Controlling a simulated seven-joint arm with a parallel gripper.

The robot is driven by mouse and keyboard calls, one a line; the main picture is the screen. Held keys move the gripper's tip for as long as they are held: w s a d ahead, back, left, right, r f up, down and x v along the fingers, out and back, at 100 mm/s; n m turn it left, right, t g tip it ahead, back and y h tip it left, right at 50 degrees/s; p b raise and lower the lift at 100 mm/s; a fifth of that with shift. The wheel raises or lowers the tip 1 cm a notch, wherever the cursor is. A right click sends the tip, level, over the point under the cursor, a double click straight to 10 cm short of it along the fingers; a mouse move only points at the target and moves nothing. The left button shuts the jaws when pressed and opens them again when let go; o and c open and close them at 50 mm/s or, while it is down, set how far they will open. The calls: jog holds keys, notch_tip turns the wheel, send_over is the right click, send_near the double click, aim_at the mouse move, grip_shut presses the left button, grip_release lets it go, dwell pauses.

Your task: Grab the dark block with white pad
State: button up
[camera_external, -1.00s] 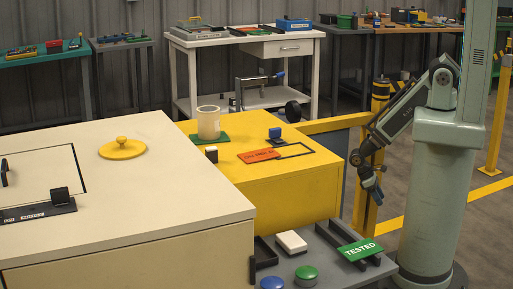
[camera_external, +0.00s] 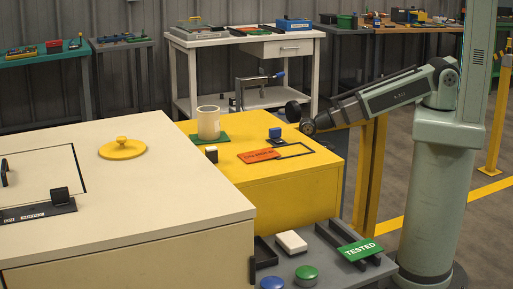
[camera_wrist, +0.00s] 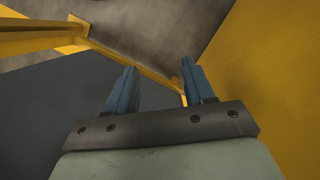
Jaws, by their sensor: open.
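The dark block with white pad (camera_external: 211,154) stands upright on the yellow cabinet top, just in front of the green mat and the cream cup. It does not show in the wrist view. My gripper (camera_wrist: 158,82) is open and empty in the wrist view, its two blue fingers apart. In the external view my arm's end is near the far right corner of the yellow cabinet, well to the right of the block. The fingers cannot be made out there.
A dark block with blue pad (camera_external: 275,133), a red-orange plate (camera_external: 259,155) and a black outlined frame share the yellow top (camera_external: 262,180). The cream cup (camera_external: 208,122) stands behind the target block. A yellow rail and post (camera_external: 371,170) stand below my arm.

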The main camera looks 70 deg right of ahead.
jog(key=w+r+m+y, duration=0.2)
jog(key=w+r+y, duration=0.2)
jog(key=w+r, duration=0.45)
jog(key=w+r+m+y, duration=0.1)
jog(key=w+r+y, duration=0.35)
jog(key=r, duration=0.75)
jog(key=w+a+r+n+t+h, duration=0.1)
jog(key=w+r+n, duration=0.4)
jog(key=w, duration=0.6)
jog(key=w+a+r+n+t+h, duration=0.1)
jog(key=w+r+n, duration=0.2)
jog(key=w+r, duration=0.65)
jog(key=w+a+r+n+h, duration=0.1)
jog(key=a+r+n+h, duration=0.1)
jog(key=a, duration=1.4)
jog(key=w+a+r+n+h, duration=0.2)
jog(key=a+h, duration=0.1)
jog(key=a, duration=1.3)
notch_tip(320, 180, up, 5)
jog(key=n+t+h, duration=0.1)
jog(key=h, duration=0.1)
send_over(211, 147)
jog(key=f, duration=0.8)
jog(key=shift+s+a, duration=0.1)
jog(key=shift+a, duration=0.3)
jog(key=shift+d+f, duration=0.15)
jog(key=shift+f, duration=1.2)
jog(key=shift+d+f, duration=0.1)
jog(key=shift+f, duration=1.25)
